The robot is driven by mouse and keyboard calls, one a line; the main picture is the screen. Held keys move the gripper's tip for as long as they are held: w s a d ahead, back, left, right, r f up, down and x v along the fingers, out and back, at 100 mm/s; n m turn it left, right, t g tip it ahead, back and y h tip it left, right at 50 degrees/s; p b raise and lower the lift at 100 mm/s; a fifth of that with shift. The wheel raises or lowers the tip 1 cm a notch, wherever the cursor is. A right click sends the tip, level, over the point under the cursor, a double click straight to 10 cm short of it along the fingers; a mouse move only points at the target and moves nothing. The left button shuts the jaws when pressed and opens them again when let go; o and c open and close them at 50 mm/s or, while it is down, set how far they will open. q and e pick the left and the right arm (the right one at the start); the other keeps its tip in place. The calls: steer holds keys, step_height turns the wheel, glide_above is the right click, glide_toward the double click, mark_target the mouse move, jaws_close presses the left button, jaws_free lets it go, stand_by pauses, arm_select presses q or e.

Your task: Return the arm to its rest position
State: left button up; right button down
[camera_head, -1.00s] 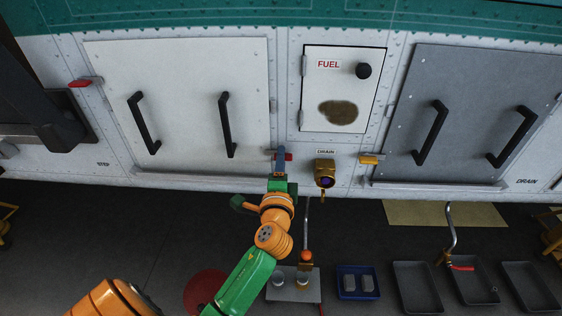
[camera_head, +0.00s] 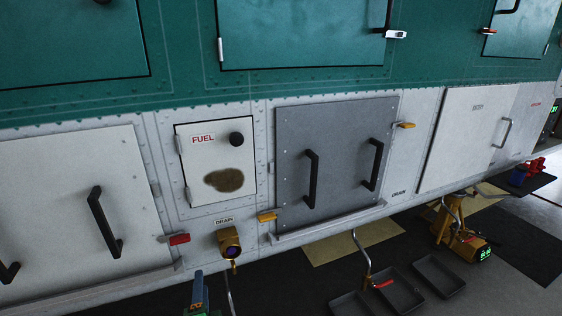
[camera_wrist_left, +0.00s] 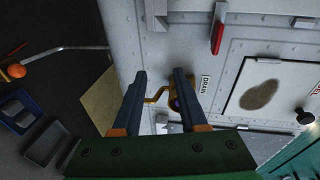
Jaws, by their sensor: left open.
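My left gripper (camera_head: 197,288) shows at the bottom edge of the head view, with only its blue fingers and part of its green body in sight. It is below and left of the brass drain valve (camera_head: 230,242). In the left wrist view its two fingers (camera_wrist_left: 160,80) are apart, with nothing held between them. The drain valve (camera_wrist_left: 174,101) shows behind and between them. Most of my left arm is outside the head view. My right gripper is in neither view.
The fuselage wall carries a white panel (camera_head: 70,215), the FUEL door (camera_head: 215,160) and a grey panel (camera_head: 335,140). A red latch (camera_head: 179,239) and yellow latch (camera_head: 267,217) stick out. Grey trays (camera_head: 438,276) and a yellow device (camera_head: 465,245) stand on the floor.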

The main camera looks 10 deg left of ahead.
arm_select(q)
steer(key=s+d+f+n+g+h+p, duration=0.1)
steer(key=s+d+f+g+h, duration=0.15)
steer(key=f, duration=0.55)
steer(key=s+d+f+n+g+h, duration=0.15)
steer(key=s+f, duration=0.25)
steer(key=f, duration=0.4)
steer(key=s+d+f+g+h+p, duration=0.1)
steer(key=s+d+f+g+h, duration=0.2)
steer(key=f, duration=0.5)
steer(key=s+a+f+n+g, duration=0.1)
steer(key=s+f+n+g, duration=0.2)
steer(key=s, duration=0.9)
steer(key=s+a+f+n+g+p, duration=0.1)
steer(key=s+f+n+g, duration=0.2)
steer(key=s+f, duration=0.5)
steer(key=s+n, duration=0.1)
steer(key=s, duration=0.3)
steer(key=shift+s+a+f+g+p, duration=0.15)
steer(key=shift+s+a+g+p, duration=0.15)
steer(key=shift+s, duration=0.1)
